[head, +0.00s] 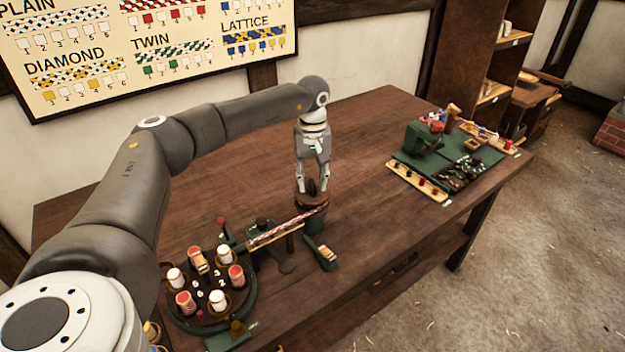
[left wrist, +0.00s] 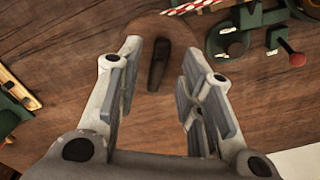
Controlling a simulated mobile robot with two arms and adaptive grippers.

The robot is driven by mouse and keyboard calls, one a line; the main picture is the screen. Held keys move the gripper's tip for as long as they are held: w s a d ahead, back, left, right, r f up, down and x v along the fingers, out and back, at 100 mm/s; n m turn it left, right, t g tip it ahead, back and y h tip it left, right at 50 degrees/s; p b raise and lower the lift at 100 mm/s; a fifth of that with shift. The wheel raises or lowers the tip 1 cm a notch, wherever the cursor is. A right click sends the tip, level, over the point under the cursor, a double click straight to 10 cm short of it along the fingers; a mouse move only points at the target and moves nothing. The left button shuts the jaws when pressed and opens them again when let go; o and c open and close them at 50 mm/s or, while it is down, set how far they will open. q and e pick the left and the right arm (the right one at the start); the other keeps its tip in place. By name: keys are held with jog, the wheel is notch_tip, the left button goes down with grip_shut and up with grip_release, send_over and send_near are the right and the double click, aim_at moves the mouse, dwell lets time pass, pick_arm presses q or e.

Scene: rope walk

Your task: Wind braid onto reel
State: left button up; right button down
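The reel (head: 312,203) is a round brown wooden piece on the table, with a dark upright handle on top. The handle (left wrist: 158,65) and the brown disc under it also show in the left wrist view. The red-and-white striped braid (head: 283,231) runs along a pale wooden bar towards the reel; part of it shows at the top of the left wrist view (left wrist: 190,6). My left gripper (head: 312,188) points down just above the reel. Its fingers are apart, with the handle in the gap between them and touching neither finger, as far as I see. My right gripper is out of view.
A round green-rimmed stand (head: 250,299) with several red and white bobbins is at the front left. A small green tool (head: 322,253) lies right of the braid. A green work mat (head: 455,165) with small parts is at the far right.

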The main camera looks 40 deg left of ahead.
pick_arm(q)
jog(key=shift+f, duration=0.95)
jog(key=shift+c, duration=0.3)
grip_shut()
jog(key=shift+n, duration=0.3)
